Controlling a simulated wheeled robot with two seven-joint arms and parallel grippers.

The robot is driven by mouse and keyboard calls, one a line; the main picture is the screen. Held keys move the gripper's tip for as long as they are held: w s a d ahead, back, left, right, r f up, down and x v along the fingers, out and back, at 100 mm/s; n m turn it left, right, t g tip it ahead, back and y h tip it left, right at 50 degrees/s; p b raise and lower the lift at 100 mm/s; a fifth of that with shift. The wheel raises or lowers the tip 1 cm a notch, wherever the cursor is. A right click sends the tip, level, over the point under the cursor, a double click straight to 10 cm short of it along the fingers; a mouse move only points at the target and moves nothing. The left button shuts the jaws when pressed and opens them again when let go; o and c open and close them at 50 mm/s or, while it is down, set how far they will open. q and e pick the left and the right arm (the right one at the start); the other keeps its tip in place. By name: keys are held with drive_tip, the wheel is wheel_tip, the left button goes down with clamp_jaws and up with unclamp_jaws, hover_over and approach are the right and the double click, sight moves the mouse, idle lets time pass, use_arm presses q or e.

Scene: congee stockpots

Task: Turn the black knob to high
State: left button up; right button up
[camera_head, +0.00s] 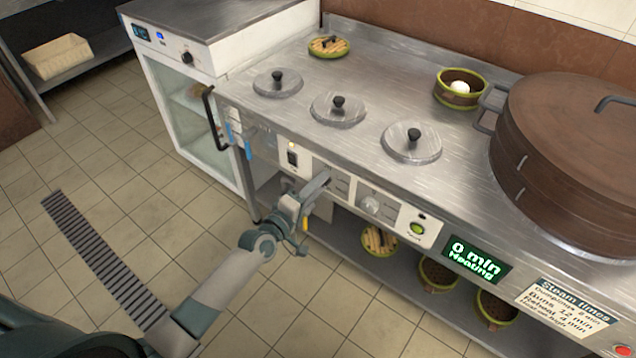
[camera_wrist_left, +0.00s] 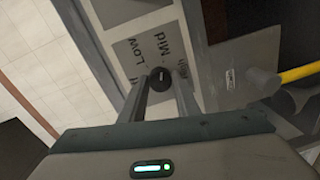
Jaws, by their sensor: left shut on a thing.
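The black knob (camera_wrist_left: 160,77) sits on a light grey panel (camera_wrist_left: 140,50) marked "Low" and "Mid" in the left wrist view; another word beside it is partly covered by a finger. My left gripper (camera_wrist_left: 160,84) is shut on the knob, one finger on each side. In the head view my left gripper (camera_head: 318,186) reaches the front panel of the steel counter and hides the knob there. I cannot tell where the knob points. My right gripper is not in view.
A pale grey knob (camera_head: 370,204) and a green button (camera_head: 417,228) are on the panel to the right. A brown steamer (camera_head: 570,150) and several lids stand on the counter (camera_head: 300,130). Baskets sit on the shelf below.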

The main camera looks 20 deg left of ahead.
use_arm(q)
drive_tip(key=shift+f+m+t+p, duration=0.15)
drive_tip(key=shift+m+p, duration=0.7)
drive_tip(key=shift+m, duration=2.45)
drive_tip(key=shift+f+m+t+p, duration=0.2)
drive_tip(key=shift+m+p, duration=0.65)
drive_tip(key=shift+m, duration=2.45)
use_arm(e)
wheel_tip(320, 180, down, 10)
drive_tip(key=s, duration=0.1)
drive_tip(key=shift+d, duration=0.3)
use_arm(q)
drive_tip(key=shift+r, duration=0.1)
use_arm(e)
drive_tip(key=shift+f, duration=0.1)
use_arm(q)
drive_tip(key=o, duration=1)
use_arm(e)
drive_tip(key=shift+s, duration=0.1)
use_arm(q)
drive_tip(key=shift+o, duration=0.2)
drive_tip(key=shift+s+r, duration=0.1)
drive_tip(key=v, duration=1.7)
drive_tip(key=shift+s+d, duration=0.2)
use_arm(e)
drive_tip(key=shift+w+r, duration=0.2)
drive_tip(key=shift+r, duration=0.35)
